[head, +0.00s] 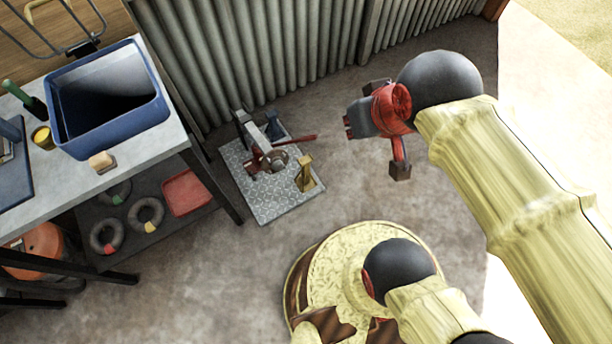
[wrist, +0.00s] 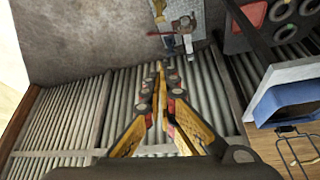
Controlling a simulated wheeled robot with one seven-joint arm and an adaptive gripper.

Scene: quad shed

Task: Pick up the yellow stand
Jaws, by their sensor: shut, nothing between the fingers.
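A small yellow stand (head: 304,173) is upright on the right side of a grey metal plate (head: 262,207) on the floor. A small yellow piece, which looks like the same stand (wrist: 185,21), shows near the top of the wrist view. My gripper (head: 352,122) is up in the air to the right of the plate and above the stand in the head view, apart from it. In the wrist view my gripper's fingers (wrist: 160,68) meet at the tips with nothing between them.
A metal device with a red lever (head: 295,141) occupies the plate beside the stand. A corrugated wall (head: 260,60) rises behind it. A workbench (head: 160,142) with a blue bin (head: 108,138) stands at left, with rings and a red tray (head: 186,192) beneath. Floor right of the plate is clear.

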